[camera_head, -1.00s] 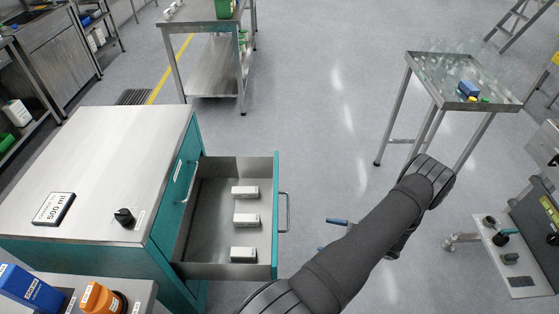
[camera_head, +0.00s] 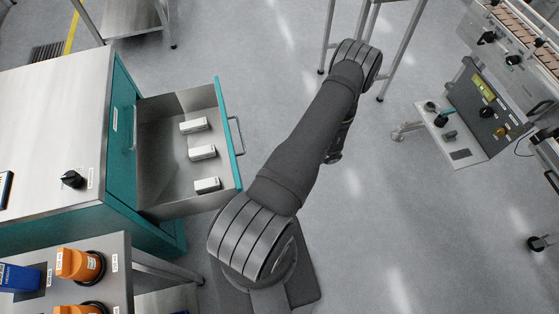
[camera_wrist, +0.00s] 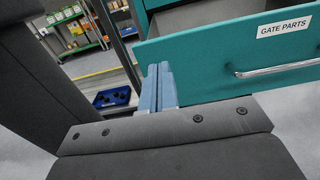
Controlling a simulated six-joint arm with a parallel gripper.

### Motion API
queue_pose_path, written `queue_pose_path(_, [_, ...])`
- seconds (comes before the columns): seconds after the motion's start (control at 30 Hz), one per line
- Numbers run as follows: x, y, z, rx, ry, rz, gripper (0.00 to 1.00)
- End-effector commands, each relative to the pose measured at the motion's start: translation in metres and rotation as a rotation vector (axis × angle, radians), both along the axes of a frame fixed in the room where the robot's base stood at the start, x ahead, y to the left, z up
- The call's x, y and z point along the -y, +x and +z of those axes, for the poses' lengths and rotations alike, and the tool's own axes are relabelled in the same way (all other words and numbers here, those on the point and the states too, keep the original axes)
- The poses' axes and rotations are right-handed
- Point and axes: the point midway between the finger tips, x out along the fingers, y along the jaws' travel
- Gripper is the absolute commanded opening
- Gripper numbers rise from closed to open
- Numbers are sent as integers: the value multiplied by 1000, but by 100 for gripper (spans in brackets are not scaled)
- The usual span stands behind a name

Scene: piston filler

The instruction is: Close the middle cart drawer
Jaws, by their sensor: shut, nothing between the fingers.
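The teal cart (camera_head: 50,130) with a steel top stands at the left in the head view. One of its drawers (camera_head: 165,200) is pulled out and holds several small white boxes (camera_head: 202,152). Its teal front (camera_head: 228,135) has a bar handle (camera_head: 237,137). In the wrist view the drawer front (camera_wrist: 215,65) carries a "GATE PARTS" label (camera_wrist: 284,27), and the handle (camera_wrist: 275,69) is at the right. My gripper (camera_wrist: 158,80) is shut and empty, its blue fingers overlapping the drawer front's left end in the picture. I cannot tell whether they touch. The arm hides the fingers in the head view.
A side bench (camera_head: 118,262) with orange parts (camera_head: 78,264) stands at the lower left. A machine with a control panel (camera_head: 487,110) is at the right. Metal table legs (camera_head: 395,50) stand beyond my arm. The floor between drawer and machine is largely clear.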

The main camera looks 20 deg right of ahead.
Motion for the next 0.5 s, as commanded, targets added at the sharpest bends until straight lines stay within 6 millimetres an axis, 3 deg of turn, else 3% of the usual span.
queue_pose_path(0.23, [-53, 0, 0, -2, 1, 3, 0])
queue_pose_path(0.5, [-82, 0, 0, 0, 0, 0, 0])
